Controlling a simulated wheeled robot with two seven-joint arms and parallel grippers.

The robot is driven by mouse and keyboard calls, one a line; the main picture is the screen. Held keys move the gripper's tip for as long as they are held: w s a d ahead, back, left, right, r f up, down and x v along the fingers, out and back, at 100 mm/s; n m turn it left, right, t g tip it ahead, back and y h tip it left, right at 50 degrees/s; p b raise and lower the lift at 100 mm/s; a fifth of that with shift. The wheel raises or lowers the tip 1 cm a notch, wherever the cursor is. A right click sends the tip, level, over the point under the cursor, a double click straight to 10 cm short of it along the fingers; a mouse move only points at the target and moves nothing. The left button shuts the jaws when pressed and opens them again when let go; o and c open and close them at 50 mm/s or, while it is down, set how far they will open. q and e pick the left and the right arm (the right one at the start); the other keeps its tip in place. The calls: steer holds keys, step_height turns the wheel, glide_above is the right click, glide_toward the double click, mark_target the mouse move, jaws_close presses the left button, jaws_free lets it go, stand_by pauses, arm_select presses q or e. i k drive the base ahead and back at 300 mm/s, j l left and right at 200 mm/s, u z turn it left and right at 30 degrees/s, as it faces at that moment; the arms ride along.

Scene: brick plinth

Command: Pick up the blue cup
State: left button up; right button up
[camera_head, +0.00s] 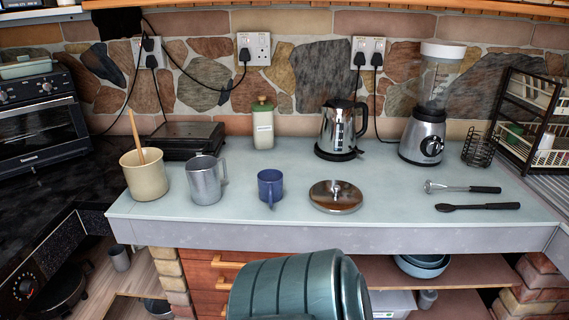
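The blue cup (270,188) stands upright on the pale grey counter (240,222), near its front edge and about the middle. Its open rim faces up and its handle is on the near side. Neither of my grippers is in view.
A metal mug (205,182) and a cream pot (144,178) with a wooden spoon stand left of the cup. A round metal lid (336,196) lies to its right. A kettle (337,128), a blender (424,132) and a bottle (263,128) stand behind. Two utensils lie far right.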

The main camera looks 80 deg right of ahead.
mark_target(270, 180)
steer(key=z, duration=4)
steer(key=k+j, duration=0.1)
steer(key=j, duration=0.45)
steer(key=k+j, duration=0.1)
steer(key=j, duration=0.4)
steer(key=k+j, duration=0.1)
steer(key=j, duration=0.45)
steer(key=k+j, duration=0.1)
steer(key=j, duration=0.4)
steer(key=i+j, duration=0.15)
steer(key=j, duration=0.25)
